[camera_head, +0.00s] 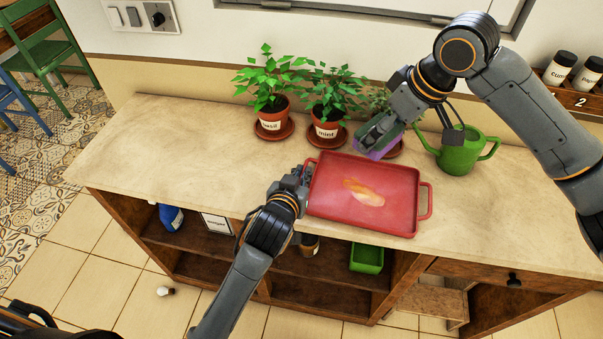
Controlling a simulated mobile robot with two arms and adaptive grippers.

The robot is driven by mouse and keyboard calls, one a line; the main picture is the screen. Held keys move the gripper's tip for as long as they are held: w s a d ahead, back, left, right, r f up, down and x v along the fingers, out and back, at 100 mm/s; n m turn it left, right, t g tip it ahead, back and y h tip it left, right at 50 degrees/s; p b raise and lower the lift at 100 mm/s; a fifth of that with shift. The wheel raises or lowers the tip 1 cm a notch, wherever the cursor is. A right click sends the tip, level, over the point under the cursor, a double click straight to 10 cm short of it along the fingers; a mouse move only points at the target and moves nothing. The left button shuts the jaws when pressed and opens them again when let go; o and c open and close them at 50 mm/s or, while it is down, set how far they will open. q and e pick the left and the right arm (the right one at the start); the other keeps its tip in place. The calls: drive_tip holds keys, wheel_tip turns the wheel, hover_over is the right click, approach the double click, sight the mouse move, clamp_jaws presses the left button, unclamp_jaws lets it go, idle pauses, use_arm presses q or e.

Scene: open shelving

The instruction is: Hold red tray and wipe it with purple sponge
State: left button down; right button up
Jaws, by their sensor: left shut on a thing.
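The red tray (395,178) lies at the front of the counter, flat or nearly so; I cannot tell whether it is lifted. An orange-brown smear (364,192) marks its middle. My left gripper (301,180) is shut on the tray's left handle end. The purple sponge (370,150), with a green side, is in my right gripper (382,133), which is shut on it just above the tray's far edge. The sponge is tilted and apart from the smear. My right gripper's fingers are partly hidden.
Potted basil (269,108) and mint (328,110) stand behind the tray. A third plant is partly hidden behind my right gripper. A green watering can (461,155) stands close to the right arm. The counter's left part (160,150) is clear.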

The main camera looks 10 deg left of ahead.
wheel_tip(320, 180, down, 9)
idle(0.9)
drive_tip(key=shift+f, duration=0.1)
idle(0.3)
